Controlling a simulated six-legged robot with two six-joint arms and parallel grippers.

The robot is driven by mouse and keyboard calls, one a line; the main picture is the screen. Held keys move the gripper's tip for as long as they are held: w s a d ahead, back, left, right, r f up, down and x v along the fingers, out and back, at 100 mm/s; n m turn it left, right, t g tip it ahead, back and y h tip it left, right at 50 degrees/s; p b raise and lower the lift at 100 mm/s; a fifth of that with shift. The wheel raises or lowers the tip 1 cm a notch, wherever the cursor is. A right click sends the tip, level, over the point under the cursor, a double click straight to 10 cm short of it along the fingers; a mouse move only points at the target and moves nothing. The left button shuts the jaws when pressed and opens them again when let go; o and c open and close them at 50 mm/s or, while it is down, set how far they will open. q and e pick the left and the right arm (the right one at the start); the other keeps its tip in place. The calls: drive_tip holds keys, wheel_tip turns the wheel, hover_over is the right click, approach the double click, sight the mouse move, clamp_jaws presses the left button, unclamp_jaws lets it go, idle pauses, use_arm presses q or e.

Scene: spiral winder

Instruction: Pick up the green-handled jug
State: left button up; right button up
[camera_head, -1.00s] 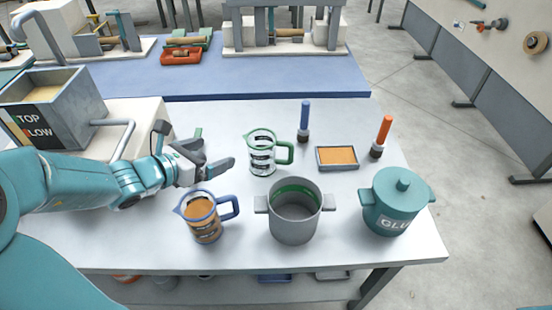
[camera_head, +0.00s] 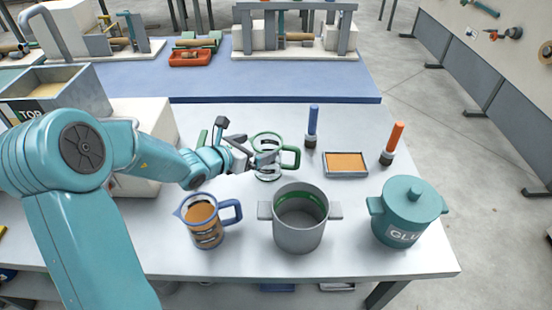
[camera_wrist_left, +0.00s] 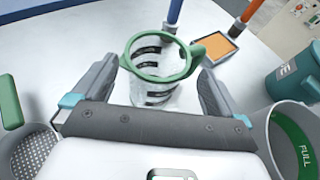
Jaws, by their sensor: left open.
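The green-handled jug (camera_head: 269,173) is clear, with dark bands and a green rim and handle. It stands upright on the white table behind the grey pot. My left gripper (camera_head: 255,157) is open at the jug's left side and partly covers it. In the left wrist view the open gripper (camera_wrist_left: 157,78) has one finger on each side of the jug (camera_wrist_left: 155,88), whose handle points to the upper right. I cannot tell whether a finger touches it. The jug looks empty. My right gripper is not in view.
A blue-handled jug (camera_head: 204,222) with brown contents, a grey pot (camera_head: 298,232) and a teal glue pot (camera_head: 402,215) stand in front. A blue-handled brush (camera_head: 312,125), an orange tray (camera_head: 345,163) and an orange-handled brush (camera_head: 393,143) are right of the jug. A perforated item (camera_wrist_left: 32,150) lies left.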

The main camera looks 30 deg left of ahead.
sight(261, 145)
use_arm(q)
drive_tip(key=x, duration=0.3)
drive_tip(key=shift+w+f, duration=0.1)
drive_tip(key=shift+w+a+f, duration=0.1)
drive_tip(key=shift+w+f, duration=0.05)
drive_tip(key=c, duration=1.2)
